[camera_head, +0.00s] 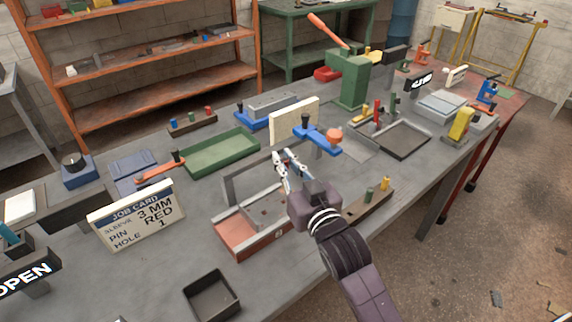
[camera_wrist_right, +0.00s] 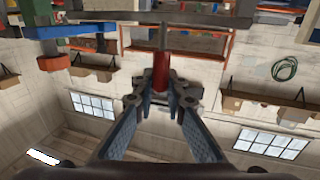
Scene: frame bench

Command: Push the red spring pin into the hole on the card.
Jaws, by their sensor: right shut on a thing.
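The job card (camera_head: 137,216) stands on the bench left of centre and reads "3 MM", "PIN RED", "HOLE 1". My right gripper (camera_head: 285,158) is over the middle of the bench, above and behind a red-sided tray. In the right wrist view its fingertips (camera_wrist_right: 160,96) are shut on the red spring pin (camera_wrist_right: 161,70), which points away from the wrist. A grey rod (camera_wrist_right: 163,37) shows in line beyond the pin; whether they touch I cannot tell. In the head view the pin is too small to make out. The hole is not discernible. My left gripper is out of view.
The red-sided tray (camera_head: 232,240) and a grey upright frame (camera_head: 229,188) are close to my right gripper. A green tray (camera_head: 220,153), a blue clamp with an orange knob (camera_head: 318,139) and a green press (camera_head: 349,78) stand behind. A dark open box (camera_head: 211,296) sits in front.

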